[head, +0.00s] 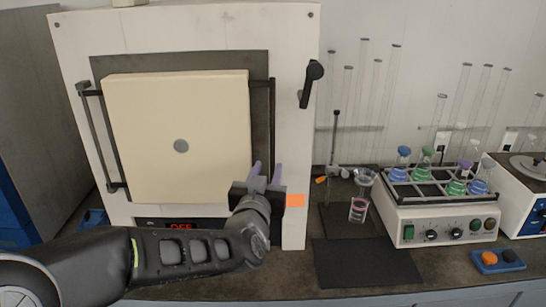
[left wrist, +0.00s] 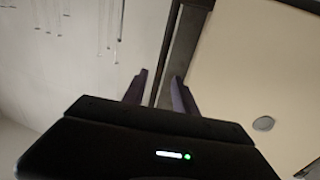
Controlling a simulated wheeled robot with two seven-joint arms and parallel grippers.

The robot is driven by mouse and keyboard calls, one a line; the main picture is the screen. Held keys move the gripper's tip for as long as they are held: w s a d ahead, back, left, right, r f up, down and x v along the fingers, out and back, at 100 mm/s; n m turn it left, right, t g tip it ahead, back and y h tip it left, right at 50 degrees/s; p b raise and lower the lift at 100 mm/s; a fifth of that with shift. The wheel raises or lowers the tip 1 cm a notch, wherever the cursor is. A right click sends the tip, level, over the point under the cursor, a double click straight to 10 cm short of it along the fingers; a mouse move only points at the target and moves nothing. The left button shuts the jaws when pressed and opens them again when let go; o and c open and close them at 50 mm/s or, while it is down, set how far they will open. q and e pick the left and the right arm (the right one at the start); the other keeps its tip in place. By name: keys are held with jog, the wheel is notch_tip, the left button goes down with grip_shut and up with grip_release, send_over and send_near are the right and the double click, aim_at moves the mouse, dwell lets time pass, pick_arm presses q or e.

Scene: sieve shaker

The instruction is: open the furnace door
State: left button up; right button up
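The furnace (head: 285,60) is a large white box at the left of the head view. Its cream door (head: 215,115) sits against a dark frame and looks shut; it also shows in the left wrist view (left wrist: 240,65). A dark vertical bar (head: 271,110) runs along the door's right edge. My left gripper (head: 266,171) is at the lower end of this bar, fingers pointing up. In the left wrist view the two fingers are apart with the dark bar (left wrist: 171,60) seen between them; contact cannot be told. My right gripper is not in view.
A second dark bar (head: 101,140) stands at the door's left side. A black lever (head: 311,84) is on the furnace's right front. To the right are a beaker (head: 358,209), a dark mat (head: 365,264) and a shaker (head: 440,222) holding flasks.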

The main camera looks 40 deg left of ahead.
aim_at(272, 159)
pick_arm(q)
jog(key=p+x, duration=0.1)
jog(key=x, duration=0.5)
jog(key=shift+w+a, duration=0.15)
jog(key=shift+w, duration=0.2)
jog(key=shift+c, duration=0.4)
grip_shut()
dwell(0.7)
